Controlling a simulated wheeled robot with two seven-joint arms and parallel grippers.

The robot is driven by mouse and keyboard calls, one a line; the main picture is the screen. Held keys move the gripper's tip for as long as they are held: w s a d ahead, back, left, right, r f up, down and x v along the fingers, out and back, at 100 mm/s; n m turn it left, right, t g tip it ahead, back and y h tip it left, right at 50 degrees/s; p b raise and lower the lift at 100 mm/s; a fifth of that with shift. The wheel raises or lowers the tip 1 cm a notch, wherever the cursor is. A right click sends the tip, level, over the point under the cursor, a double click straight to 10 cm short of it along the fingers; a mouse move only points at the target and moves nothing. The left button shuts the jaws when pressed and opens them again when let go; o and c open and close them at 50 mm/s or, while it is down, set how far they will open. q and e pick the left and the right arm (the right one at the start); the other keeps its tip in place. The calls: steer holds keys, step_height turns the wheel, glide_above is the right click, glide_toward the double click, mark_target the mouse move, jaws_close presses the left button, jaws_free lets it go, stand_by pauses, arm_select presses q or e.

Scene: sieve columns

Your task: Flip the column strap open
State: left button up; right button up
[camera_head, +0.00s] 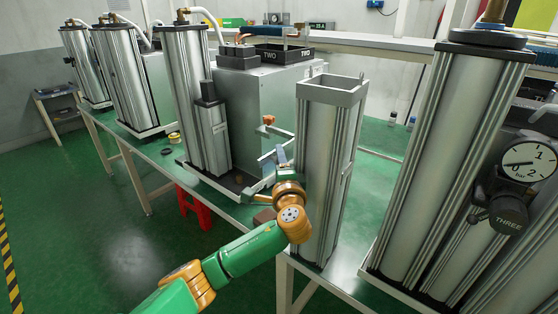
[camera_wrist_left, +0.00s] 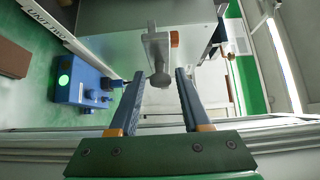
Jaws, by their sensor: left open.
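A silver column (camera_head: 325,170) with an open square frame on top stands in the middle of the head view. A grey strap-like lever (camera_head: 279,132) with an orange piece (camera_head: 268,120) sticks out at its left side. In the left wrist view, a grey lever (camera_wrist_left: 159,50) with a rounded end and an orange piece points toward my fingers. My left gripper (camera_head: 262,171) is open beside the column, below the lever. In the left wrist view, the lever's end lies between the open fingertips (camera_wrist_left: 160,76); I cannot tell whether they touch it. My right gripper is not in view.
A grey cabinet (camera_head: 270,95) stands behind the column. Other columns stand left (camera_head: 185,90) and right (camera_head: 450,150), the right one near a gauge (camera_head: 528,162). A blue box (camera_wrist_left: 82,82) with a green light shows in the wrist view. A red stool (camera_head: 193,207) is below the table.

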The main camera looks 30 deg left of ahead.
arm_select(q)
steer(key=shift+d, duration=0.1)
steer(key=b+v, duration=0.1)
steer(key=v, duration=0.6)
stand_by(0.4)
